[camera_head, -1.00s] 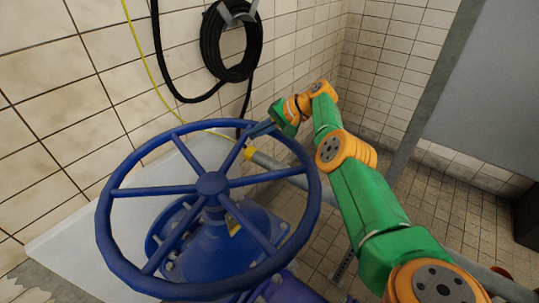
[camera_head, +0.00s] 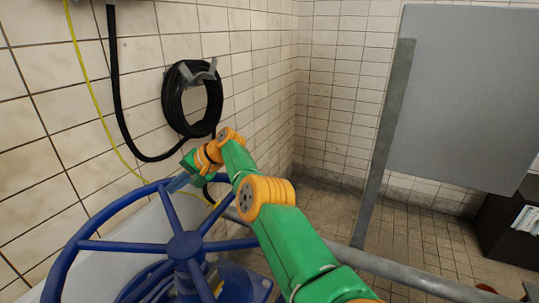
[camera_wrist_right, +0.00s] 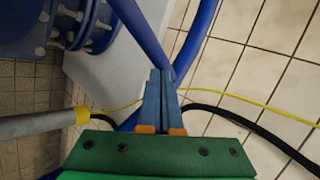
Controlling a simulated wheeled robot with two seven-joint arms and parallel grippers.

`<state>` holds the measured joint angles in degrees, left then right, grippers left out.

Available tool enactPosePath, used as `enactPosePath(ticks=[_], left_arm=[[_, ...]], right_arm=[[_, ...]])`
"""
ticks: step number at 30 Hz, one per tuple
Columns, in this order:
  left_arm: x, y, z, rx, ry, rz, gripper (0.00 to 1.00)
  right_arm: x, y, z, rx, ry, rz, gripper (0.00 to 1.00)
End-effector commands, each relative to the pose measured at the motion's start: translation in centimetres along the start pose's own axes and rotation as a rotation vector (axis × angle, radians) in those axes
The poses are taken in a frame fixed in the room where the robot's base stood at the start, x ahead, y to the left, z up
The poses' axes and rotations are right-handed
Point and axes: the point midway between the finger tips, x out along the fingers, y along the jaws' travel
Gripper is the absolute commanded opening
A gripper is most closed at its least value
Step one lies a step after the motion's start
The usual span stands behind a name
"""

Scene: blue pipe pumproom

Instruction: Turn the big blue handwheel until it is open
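The big blue handwheel (camera_head: 100,212) is at the lower left of the head view, its near side cut off by the bottom edge. Its hub (camera_head: 185,246) and several spokes show. My right gripper (camera_head: 178,183) is at the far side of the rim, beside a spoke. In the right wrist view, the two blue fingers (camera_wrist_right: 161,80) lie close together with their tips at the joint of a spoke (camera_wrist_right: 140,28) and the rim (camera_wrist_right: 196,38). They look shut, with nothing visible between them. My left gripper is not in view.
A black hose coil (camera_head: 192,98) hangs on the tiled wall behind the wheel. A yellow cable (camera_head: 92,98) runs down the wall. A grey panel (camera_head: 465,95) on a post and a grey pipe (camera_head: 395,272) are at the right. Tiled floor lies beyond.

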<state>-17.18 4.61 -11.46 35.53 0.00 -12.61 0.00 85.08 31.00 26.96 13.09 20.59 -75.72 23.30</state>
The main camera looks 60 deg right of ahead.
Motion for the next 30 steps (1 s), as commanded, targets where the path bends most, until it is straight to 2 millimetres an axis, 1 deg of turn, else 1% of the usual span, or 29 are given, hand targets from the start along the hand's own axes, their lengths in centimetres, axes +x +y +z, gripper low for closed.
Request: enactPosePath(ticks=[1,3,9,30], left_arm=[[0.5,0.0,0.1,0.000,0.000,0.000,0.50],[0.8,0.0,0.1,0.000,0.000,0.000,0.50],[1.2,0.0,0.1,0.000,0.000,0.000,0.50],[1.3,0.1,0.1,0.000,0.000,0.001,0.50]], right_arm=[[0.5,0.0,0.3,-0.001,-0.002,0.001,0.00],[0.8,-0.3,0.6,-0.002,-0.002,0.001,0.00],[1.3,-0.9,1.0,-0.002,-0.002,0.002,0.00],[1.4,-1.1,1.2,-0.001,-0.002,0.001,0.00]])
